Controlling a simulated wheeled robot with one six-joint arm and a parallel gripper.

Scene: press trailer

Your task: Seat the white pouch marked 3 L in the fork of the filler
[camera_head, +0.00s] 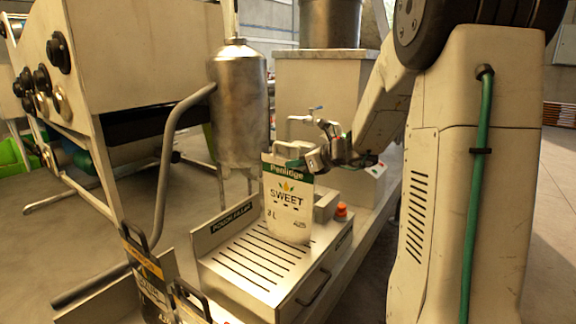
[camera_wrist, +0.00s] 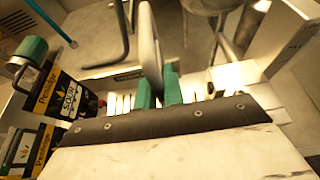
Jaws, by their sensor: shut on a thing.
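The white pouch (camera_head: 287,212) with a green top band reads "SWEET" and "3 L". It hangs upright over the slotted tray (camera_head: 232,262) of the pouch filler. My gripper (camera_head: 303,163) is at its top right and shut on its pale handle, which rises between the green fingers in the wrist view (camera_wrist: 158,92). The handle loop (camera_wrist: 150,45) shows there. The filler's tap (camera_head: 308,117) is above and behind the pouch. I cannot tell whether the pouch's base touches the tray. The fork cannot be made out clearly.
Dark pouches (camera_head: 146,270) stand at the lower left; one reads "SOUR" in the wrist view (camera_wrist: 62,97). A steel tank (camera_head: 238,105) is behind the filler. A red-orange knob (camera_head: 341,210) is right of the pouch. A bent grey pipe (camera_head: 165,165) runs along the left.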

